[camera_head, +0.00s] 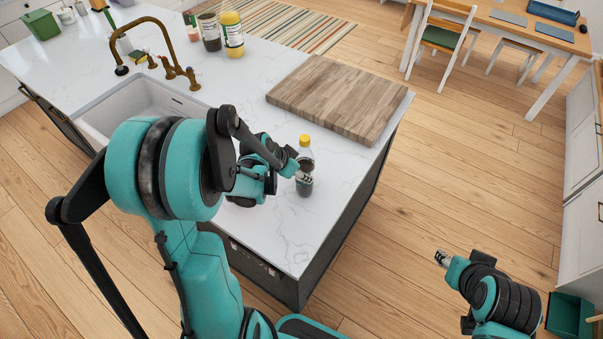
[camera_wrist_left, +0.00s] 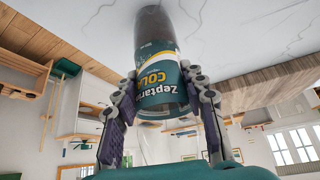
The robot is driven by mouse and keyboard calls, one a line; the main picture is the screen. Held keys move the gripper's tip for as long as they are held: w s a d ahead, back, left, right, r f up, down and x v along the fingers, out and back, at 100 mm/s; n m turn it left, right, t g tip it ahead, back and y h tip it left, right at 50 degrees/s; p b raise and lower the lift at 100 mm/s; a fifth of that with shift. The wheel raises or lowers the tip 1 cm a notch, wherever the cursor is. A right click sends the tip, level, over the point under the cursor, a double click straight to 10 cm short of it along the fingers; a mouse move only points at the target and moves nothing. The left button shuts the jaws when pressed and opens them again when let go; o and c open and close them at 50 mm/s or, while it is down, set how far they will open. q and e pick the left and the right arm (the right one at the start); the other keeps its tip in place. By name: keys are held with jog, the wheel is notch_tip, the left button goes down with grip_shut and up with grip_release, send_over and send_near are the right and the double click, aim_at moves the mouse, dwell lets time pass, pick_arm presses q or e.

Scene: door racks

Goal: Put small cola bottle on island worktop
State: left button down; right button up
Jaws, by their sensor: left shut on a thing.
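The small cola bottle (camera_head: 304,158) has a yellow cap, dark contents and a teal label. It stands upright over the white marble island worktop (camera_head: 305,225), near its right edge and in front of the cutting board. My left gripper (camera_head: 304,178) is shut around the bottle. In the left wrist view the bottle (camera_wrist_left: 158,70) appears upside down between the two fingers (camera_wrist_left: 160,100), its base close to the worktop (camera_wrist_left: 240,30). I cannot tell whether the base touches it. My right gripper (camera_head: 442,259) is away over the floor at lower right; its fingers are too small to read.
A wooden cutting board (camera_head: 338,97) lies behind the bottle. A sink (camera_head: 135,108) with a brass faucet (camera_head: 165,55) is at left. Jars (camera_head: 232,35) stand at the back. Worktop in front of the bottle is clear. A green bin (camera_head: 570,316) is at lower right.

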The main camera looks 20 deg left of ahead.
pick_arm(q)
jog(key=shift+s+r, duration=0.1)
jog(key=c, duration=0.9)
grip_release()
jog(key=shift+f, duration=0.2)
jog(key=shift+s+r, duration=0.1)
jog(key=shift+r, duration=0.4)
jog(key=p+v, duration=0.3)
jog(key=v, duration=0.8)
jog(key=s+d+r+n+y, duration=0.1)
jog(key=s+d, duration=0.2)
jog(key=s+d+r+n+y, duration=0.1)
jog(key=s+d+r+n, duration=0.1)
jog(key=s+d, duration=0.2)
jog(key=s+d+r+n+t, duration=0.1)
jog(key=s+d+r+n, duration=0.1)
jog(key=s+d, duration=0.1)
jog(key=shift+s+d+r+y, duration=0.2)
jog(key=shift+r+y, duration=0.05)
jog(key=shift+y, duration=0.15)
